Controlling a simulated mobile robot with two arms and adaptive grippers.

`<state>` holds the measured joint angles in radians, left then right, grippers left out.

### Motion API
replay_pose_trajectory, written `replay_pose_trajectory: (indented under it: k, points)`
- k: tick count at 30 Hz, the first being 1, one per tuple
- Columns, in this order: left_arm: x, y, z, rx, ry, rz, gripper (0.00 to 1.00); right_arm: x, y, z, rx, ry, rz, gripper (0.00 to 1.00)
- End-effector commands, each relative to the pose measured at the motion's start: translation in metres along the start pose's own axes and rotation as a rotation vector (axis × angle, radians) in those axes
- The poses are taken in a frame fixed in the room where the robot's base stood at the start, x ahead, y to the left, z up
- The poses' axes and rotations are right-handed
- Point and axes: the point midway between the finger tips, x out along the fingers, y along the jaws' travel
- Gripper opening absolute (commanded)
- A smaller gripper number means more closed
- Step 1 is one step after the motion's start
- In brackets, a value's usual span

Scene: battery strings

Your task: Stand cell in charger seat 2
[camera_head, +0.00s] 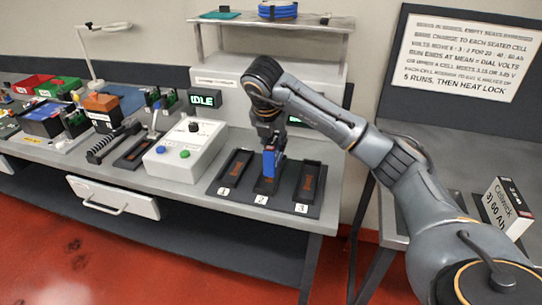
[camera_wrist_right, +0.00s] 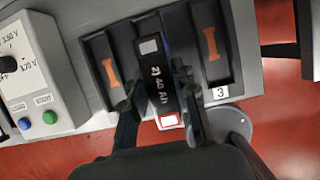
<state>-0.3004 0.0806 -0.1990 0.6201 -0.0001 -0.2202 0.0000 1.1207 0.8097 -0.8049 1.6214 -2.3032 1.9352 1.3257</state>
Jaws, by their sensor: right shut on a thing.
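My right gripper (camera_head: 270,148) is shut on a cell (camera_head: 269,164), which has a blue face in the head view. The cell is upright over charger seat 2 (camera_head: 265,187), the middle seat. I cannot tell whether its bottom rests in the seat or hangs just above. In the right wrist view the cell's black top (camera_wrist_right: 157,84) reads "2) 40 Ah", and the fingers of my right gripper (camera_wrist_right: 160,98) flank it. Seat 1 (camera_head: 235,174) and seat 3 (camera_head: 309,183) are empty, with orange marks inside. My left gripper is not in view.
The white charger box (camera_head: 183,153) with a dial and green and blue buttons stands left of the seats. A display (camera_head: 203,101) reads "IDLE". Tools and bins crowd the bench at left. A boxed cell (camera_head: 504,208) stands on the right table.

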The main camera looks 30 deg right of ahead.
Motion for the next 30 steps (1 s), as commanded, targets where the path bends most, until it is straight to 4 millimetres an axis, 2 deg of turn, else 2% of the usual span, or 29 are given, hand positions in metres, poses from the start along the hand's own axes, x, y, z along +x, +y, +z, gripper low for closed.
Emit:
replay_pose_trajectory:
  k: [3,11,18,28,29,30]
  points:
    - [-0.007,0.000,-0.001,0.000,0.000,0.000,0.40,0.016,0.007,0.007,0.002,-0.001,0.003,0.00]
    - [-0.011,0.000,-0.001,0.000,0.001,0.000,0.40,0.037,0.015,0.011,0.001,-0.002,0.004,0.00]
    - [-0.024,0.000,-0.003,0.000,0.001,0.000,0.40,0.064,0.015,0.001,0.000,-0.002,0.005,0.00]
    - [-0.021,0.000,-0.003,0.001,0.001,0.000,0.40,0.069,0.016,0.000,0.001,-0.004,0.006,0.00]
    - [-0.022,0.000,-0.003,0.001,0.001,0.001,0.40,0.070,0.015,-0.001,0.000,-0.001,0.004,0.34]
    - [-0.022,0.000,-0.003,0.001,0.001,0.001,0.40,0.069,0.015,-0.001,0.000,-0.001,0.004,0.42]
